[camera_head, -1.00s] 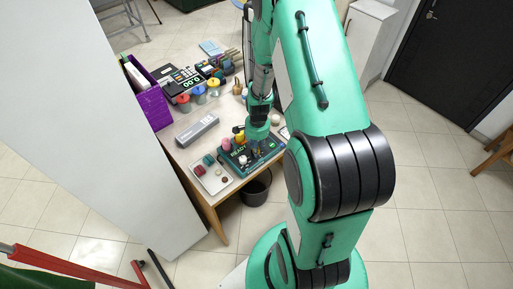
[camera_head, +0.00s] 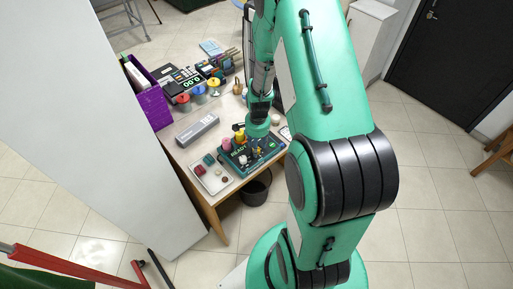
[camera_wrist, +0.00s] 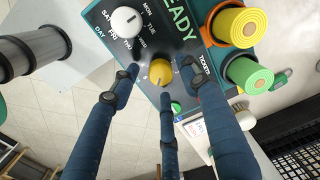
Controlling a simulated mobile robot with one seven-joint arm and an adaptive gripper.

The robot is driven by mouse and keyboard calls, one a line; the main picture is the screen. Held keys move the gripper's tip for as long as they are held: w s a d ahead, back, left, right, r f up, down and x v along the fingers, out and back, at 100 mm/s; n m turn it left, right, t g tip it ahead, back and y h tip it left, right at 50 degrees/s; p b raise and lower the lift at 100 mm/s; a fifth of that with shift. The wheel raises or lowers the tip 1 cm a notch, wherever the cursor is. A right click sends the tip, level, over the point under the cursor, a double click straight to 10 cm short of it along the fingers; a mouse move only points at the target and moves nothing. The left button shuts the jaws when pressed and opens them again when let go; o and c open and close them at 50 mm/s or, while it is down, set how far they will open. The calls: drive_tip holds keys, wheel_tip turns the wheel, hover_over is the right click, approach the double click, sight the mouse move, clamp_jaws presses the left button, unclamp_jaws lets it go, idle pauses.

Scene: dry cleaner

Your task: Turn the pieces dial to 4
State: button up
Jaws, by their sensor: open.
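A dark green ticket panel (camera_head: 250,156) marked READY lies on the desk, and fills the top of the wrist view (camera_wrist: 150,38). On it are a white day dial (camera_wrist: 126,21) and a smaller yellow dial (camera_wrist: 160,72) with small marks around it. The yellow dial looks like the pieces dial; its setting is too small to read. My gripper (camera_wrist: 163,75) is open, its dark blue fingers spread around the yellow dial from left, right and below in the picture. I cannot tell whether any finger touches it. In the head view the fingers are hard to make out.
Yellow (camera_wrist: 239,26) and green (camera_wrist: 245,75) rolls stand at the panel's right edge, near my right finger. A green button (camera_wrist: 176,107) lies just below the yellow dial. A white tray (camera_head: 211,177) and a grey box (camera_head: 198,129) lie nearby on the desk.

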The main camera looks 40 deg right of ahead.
wheel_tip(320, 180, up, 10)
drive_tip(key=shift+s+r, duration=0.15)
drive_tip(key=shift+r, duration=0.05)
idle(0.8)
drive_tip(key=s+a+r+n+t+b, duration=0.1)
drive_tip(key=a+r+n, duration=0.3)
drive_tip(key=a+r, duration=0.5)
drive_tip(key=s+a+r+n+t+b, duration=0.15)
drive_tip(key=a+r+n, duration=0.3)
drive_tip(key=r, duration=0.85)
drive_tip(key=s+a+r+n+t, duration=0.1)
drive_tip(key=s+a+r+n, duration=0.2)
drive_tip(key=s+a+r, duration=0.2)
drive_tip(key=s+a+r+n+t+b, duration=0.1)
drive_tip(key=s+a+r+n, duration=0.3)
drive_tip(key=s+a, duration=0.3)
drive_tip(key=s+r, duration=0.1)
drive_tip(key=s, duration=0.2)
drive_tip(key=shift+t+b, duration=0.3)
drive_tip(key=shift+t, duration=0.05)
drive_tip(key=shift+s+r, duration=0.1)
